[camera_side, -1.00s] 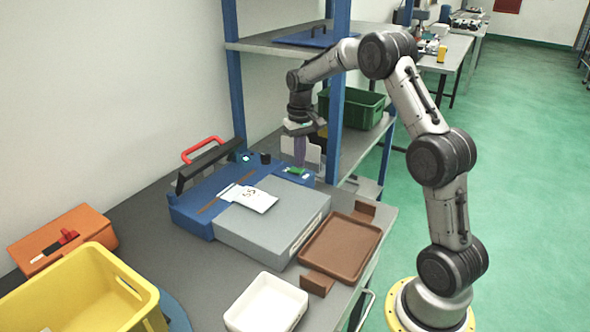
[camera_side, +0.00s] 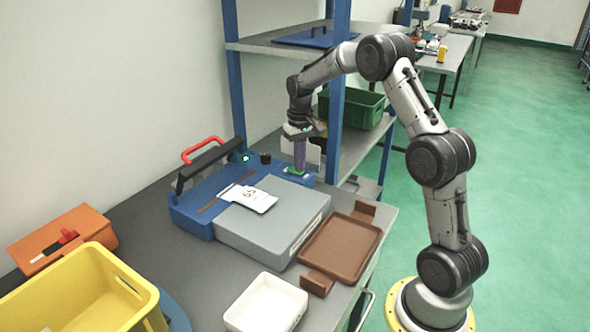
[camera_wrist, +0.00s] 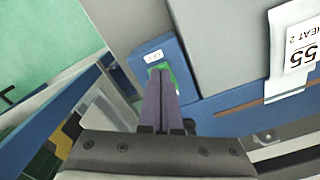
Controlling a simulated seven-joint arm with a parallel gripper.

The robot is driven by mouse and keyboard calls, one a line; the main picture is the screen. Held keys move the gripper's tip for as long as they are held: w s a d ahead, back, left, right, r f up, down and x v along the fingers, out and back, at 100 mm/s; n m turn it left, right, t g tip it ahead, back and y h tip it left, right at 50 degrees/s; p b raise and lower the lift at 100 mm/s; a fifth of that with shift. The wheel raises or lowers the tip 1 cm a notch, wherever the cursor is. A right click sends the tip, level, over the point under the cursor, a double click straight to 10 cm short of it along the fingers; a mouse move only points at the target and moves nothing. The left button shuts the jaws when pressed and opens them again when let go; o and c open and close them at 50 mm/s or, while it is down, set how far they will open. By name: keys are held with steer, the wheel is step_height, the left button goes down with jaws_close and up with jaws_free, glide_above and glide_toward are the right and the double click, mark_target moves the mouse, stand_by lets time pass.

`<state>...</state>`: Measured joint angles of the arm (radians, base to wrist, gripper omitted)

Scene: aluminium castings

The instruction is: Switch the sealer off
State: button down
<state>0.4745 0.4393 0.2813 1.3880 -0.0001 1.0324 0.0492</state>
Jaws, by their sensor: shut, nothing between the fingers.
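In the wrist view the green switch (camera_wrist: 168,68) is partly hidden by my fingers, beside a white label (camera_wrist: 154,57) that seems to read OFF. My gripper (camera_side: 299,168) is shut and empty, pointing down with its purple fingertips at the switch, seemingly touching it. The fingers also show in the wrist view (camera_wrist: 160,75).
A white labelled pouch (camera_side: 255,200) lies on the sealer. A brown tray (camera_side: 340,247), a white bin (camera_side: 267,305), a yellow crate (camera_side: 85,295) and an orange box (camera_side: 65,238) stand around it. A blue shelf post (camera_side: 337,100) rises close to my gripper.

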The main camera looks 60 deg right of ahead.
steer(key=shift+f, duration=0.15)
steer(key=shift+r, duration=3.55)
